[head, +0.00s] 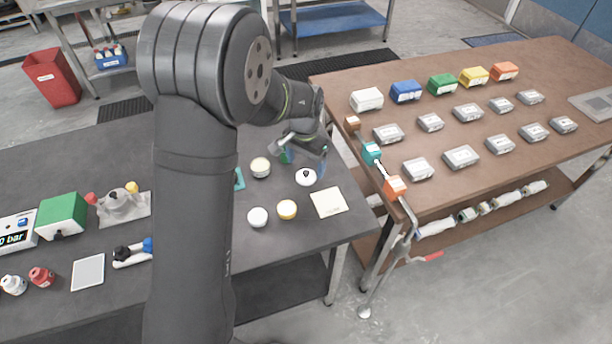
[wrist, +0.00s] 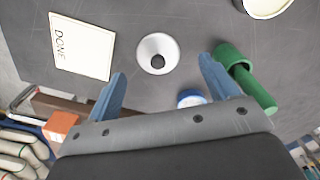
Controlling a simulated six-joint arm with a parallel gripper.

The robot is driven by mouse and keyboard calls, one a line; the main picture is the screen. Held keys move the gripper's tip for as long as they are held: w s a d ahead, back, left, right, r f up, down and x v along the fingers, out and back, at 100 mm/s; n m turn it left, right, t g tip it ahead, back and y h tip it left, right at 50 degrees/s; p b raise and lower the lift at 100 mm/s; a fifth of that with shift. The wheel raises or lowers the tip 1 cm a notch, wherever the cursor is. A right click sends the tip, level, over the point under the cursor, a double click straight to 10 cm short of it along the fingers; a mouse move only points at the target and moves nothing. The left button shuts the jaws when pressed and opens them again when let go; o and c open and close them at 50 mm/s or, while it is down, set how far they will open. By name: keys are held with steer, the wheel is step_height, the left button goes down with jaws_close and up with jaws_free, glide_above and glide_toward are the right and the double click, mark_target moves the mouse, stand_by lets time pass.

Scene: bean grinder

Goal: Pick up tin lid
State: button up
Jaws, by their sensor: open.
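The tin lid, a white disc with a black knob (head: 306,178), lies on the dark table. In the wrist view the lid (wrist: 150,44) is ahead of my gripper and roughly centred between its fingers. My gripper (head: 301,160) is above the table near the lid, apart from it. In the wrist view my gripper (wrist: 162,68) shows two blue fingers spread wide with nothing between them. A cream-topped round tin (head: 260,167) stands left of the lid; part of a round tin (wrist: 267,6) shows at the wrist view's top edge.
A green cylindrical part with a handle (wrist: 232,58) is close to the right finger. A small blue-and-white round item (wrist: 190,97) is partly hidden behind my gripper. A DONE card (wrist: 80,46) lies left of the lid.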

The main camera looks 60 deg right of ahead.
mark_target(306, 172)
step_height(306, 172, down, 3)
steer(key=shift+s+f, duration=0.1)
steer(key=shift+f, duration=0.05)
steer(key=shift+c, duration=0.5)
steer(key=c, duration=0.9)
steer(key=shift+c, duration=0.3)
